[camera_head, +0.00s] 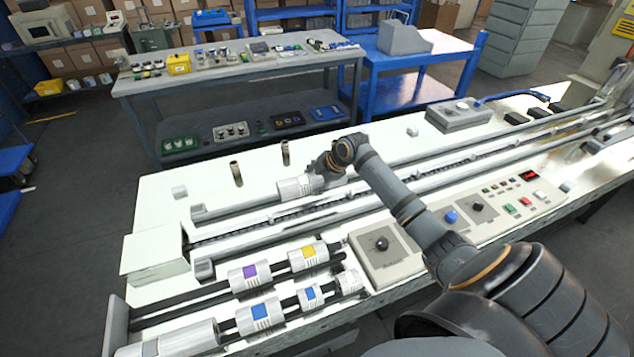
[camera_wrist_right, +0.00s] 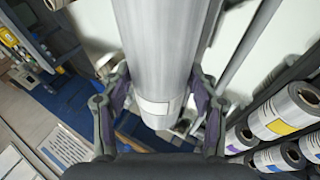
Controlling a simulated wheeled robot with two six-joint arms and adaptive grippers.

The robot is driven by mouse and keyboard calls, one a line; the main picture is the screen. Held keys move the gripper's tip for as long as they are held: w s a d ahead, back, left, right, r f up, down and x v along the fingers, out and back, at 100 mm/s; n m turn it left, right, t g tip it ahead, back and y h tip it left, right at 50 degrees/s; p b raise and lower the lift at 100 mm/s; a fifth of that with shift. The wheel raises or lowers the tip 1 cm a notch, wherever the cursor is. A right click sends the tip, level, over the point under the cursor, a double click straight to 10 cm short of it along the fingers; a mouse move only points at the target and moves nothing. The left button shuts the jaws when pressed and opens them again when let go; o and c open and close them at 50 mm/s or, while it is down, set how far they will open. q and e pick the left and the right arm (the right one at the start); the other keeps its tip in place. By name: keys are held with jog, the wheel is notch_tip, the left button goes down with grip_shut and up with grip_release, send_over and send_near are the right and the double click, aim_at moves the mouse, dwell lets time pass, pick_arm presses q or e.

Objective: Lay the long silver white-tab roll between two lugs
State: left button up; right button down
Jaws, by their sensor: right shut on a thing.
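A silver roll (camera_head: 296,188) with a pale tab is held over the white machine top. In the right wrist view the silver roll (camera_wrist_right: 160,50) runs up out of the frame, with a white tab (camera_wrist_right: 154,106) near its lower end. My right gripper (camera_head: 318,172) is shut on it, and its fingers (camera_wrist_right: 158,100) lie on both sides of the roll. Two short brown posts, a left one (camera_head: 236,174) and a right one (camera_head: 285,153), stand upright behind the roll. I cannot tell which parts are the lugs. My left gripper is not in view.
Shorter rolls with purple (camera_head: 250,273), yellow (camera_head: 308,255) and blue (camera_head: 259,314) tabs lie on dark bars at front left. A larger silver roll (camera_head: 180,338) lies beside them. A knob box (camera_head: 384,254) and long rails (camera_head: 400,197) are nearby. The back-left machine top is mostly clear.

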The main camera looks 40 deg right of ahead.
jog(key=shift+a, duration=0.1)
jog(key=shift+f+b, duration=0.35)
notch_tip(320, 180, down, 7)
jog(key=b, duration=0.6)
jog(key=shift+r, duration=0.1)
jog(key=shift+d+f+b, duration=0.2)
jog(key=shift+f+b, duration=0.25)
jog(key=shift+f, duration=0.1)
jog(key=shift+f, duration=0.5)
jog(key=shift+c, duration=1.5)
grip_release()
jog(key=shift+s, duration=0.1)
